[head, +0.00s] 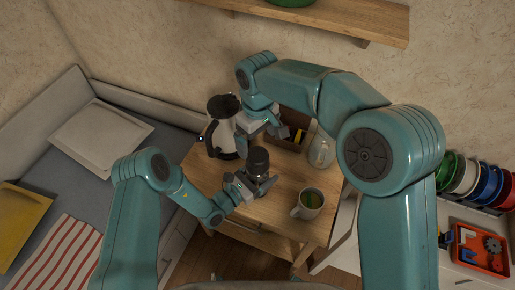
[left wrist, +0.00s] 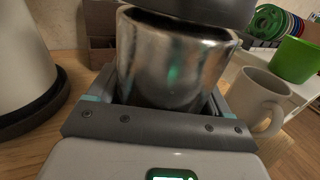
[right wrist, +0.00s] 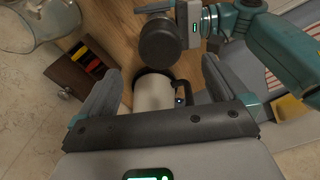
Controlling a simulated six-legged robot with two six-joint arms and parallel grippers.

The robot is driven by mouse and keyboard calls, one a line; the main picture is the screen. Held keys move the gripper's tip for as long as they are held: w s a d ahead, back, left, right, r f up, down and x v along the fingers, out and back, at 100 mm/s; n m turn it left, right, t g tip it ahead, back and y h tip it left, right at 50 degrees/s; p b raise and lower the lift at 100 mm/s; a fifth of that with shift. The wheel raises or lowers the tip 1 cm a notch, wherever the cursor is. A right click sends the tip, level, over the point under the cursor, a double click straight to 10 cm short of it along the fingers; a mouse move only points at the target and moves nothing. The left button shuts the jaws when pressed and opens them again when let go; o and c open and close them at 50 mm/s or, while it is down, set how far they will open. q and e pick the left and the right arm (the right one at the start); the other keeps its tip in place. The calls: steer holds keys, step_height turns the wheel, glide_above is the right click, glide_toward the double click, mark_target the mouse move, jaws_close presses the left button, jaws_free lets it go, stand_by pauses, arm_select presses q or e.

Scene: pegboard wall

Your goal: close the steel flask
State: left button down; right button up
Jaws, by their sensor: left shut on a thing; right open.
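The steel flask (left wrist: 172,62) fills the middle of the left wrist view, a shiny metal body standing upright. A dark cap (head: 257,158) sits at its top; it also shows in the right wrist view (right wrist: 160,42). A dark band shows between cap and steel rim, and I cannot tell how tightly the cap sits. My left gripper (head: 250,186) is shut around the flask's body over the table. My right gripper (head: 263,133) is open and empty, behind and above the cap, apart from it. Much of the flask's body is hidden in the head view.
A white kettle (head: 226,138) with dark trim stands left of my right gripper. A wooden box (head: 293,138) with coloured items and a glass jar (head: 320,152) stand behind. A mug (head: 308,204) stands front right on the wooden table (head: 284,190). A shelf (head: 330,17) hangs above.

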steer(key=shift+r, duration=1.05)
arm_select(q)
jaws_free()
steer(key=shift+s+a, duration=0.25)
steer(key=shift+a, duration=0.1)
arm_select(e)
steer(key=shift+f, duration=0.15)
step_height(320, 180, down, 3)
steer(key=b, duration=0.3)
arm_select(q)
steer(key=v, duration=1.5)
steer(key=shift+s, duration=0.25)
steer(key=shift+a, duration=0.1)
